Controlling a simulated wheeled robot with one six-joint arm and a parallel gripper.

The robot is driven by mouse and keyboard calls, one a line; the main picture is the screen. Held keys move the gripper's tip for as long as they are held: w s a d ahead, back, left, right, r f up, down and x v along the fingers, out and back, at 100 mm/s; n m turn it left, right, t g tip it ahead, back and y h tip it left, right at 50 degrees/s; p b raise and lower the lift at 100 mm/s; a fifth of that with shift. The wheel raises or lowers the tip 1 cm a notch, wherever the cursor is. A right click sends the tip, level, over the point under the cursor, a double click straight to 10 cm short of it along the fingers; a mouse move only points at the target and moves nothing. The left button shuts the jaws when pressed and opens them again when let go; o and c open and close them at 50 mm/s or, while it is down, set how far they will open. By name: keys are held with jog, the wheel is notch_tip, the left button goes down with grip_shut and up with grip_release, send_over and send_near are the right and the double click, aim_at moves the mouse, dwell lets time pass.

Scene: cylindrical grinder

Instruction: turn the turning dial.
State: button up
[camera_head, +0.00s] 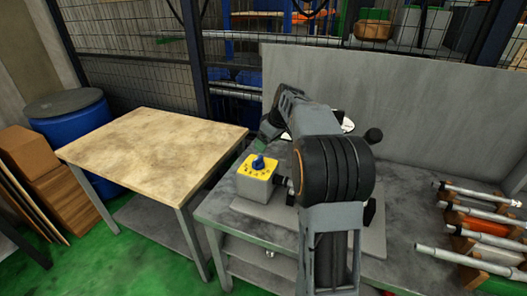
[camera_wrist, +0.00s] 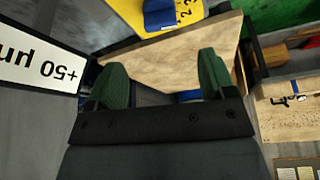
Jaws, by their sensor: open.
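The turning dial is a blue knob (camera_head: 258,161) on the yellow top face (camera_head: 250,171) of a grey box (camera_head: 254,187), which stands at the left end of the grey metal bench. In the wrist view the blue knob (camera_wrist: 159,14) and the yellow face with black numbers (camera_wrist: 195,8) show at the top edge, partly cut off. My gripper (camera_wrist: 164,76) has green fingers spread wide with nothing between them. In the head view my gripper is partly hidden by my arm, above and behind the dial box, apart from the knob.
A wooden-topped table (camera_head: 150,150) stands left of the bench (camera_head: 225,214). A white sign reading "+50 µm" (camera_wrist: 38,65) is upside down at the wrist view's left. A grey panel (camera_head: 420,120) backs the bench. Several metal shafts (camera_head: 478,192) lie on racks at right.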

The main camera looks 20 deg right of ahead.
jog(key=shift+v, duration=1.6)
